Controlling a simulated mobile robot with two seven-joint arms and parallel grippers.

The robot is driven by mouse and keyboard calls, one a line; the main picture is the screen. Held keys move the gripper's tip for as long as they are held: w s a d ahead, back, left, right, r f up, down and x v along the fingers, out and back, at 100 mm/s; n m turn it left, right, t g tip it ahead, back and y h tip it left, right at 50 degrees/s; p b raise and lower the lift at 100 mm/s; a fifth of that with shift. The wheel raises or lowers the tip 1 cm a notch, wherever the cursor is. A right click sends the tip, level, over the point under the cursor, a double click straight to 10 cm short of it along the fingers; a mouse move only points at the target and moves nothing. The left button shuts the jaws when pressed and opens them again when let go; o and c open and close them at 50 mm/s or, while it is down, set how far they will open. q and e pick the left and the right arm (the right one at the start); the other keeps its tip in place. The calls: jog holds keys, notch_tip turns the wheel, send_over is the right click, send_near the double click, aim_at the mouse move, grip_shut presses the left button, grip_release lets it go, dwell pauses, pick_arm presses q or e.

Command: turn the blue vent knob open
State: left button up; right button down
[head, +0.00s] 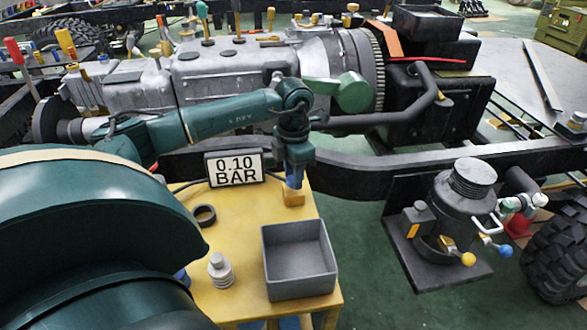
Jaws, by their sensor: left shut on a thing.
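The blue knob (505,250) sits at the end of a short stem low on the right side of the dark grey tank (462,212). A yellow knob (468,258) is just left of it. My left gripper (293,182) points down over the back right of the yellow table, well left of the tank. It is shut on a small blue piece (292,185), with an orange-yellow block at its lower end; the jaws hide part of it. I cannot tell whether this block rests on the table. My right gripper is not in view.
A display (236,168) reads 0.10 BAR. The yellow table (240,302) carries an open grey bin (300,260), a black ring (204,215) and a stepped metal part (220,270). A dark chassis rail (352,175) runs behind. Green floor shows between table and tank. A tyre (556,255) stands right.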

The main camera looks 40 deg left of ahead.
pick_arm(q)
jog(key=shift+r+n, duration=0.1)
jog(key=shift+n, duration=0.4)
jog(key=n+p, duration=0.1)
jog(key=n, duration=0.1)
jog(key=shift+n, duration=0.4)
jog(key=n+p, duration=0.2)
jog(key=n, duration=0.2)
jog(key=shift+n, duration=0.7)
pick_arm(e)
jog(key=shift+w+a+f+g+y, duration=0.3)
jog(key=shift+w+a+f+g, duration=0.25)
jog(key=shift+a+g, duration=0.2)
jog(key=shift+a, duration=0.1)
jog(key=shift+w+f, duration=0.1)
pick_arm(q)
jog(key=o, duration=1)
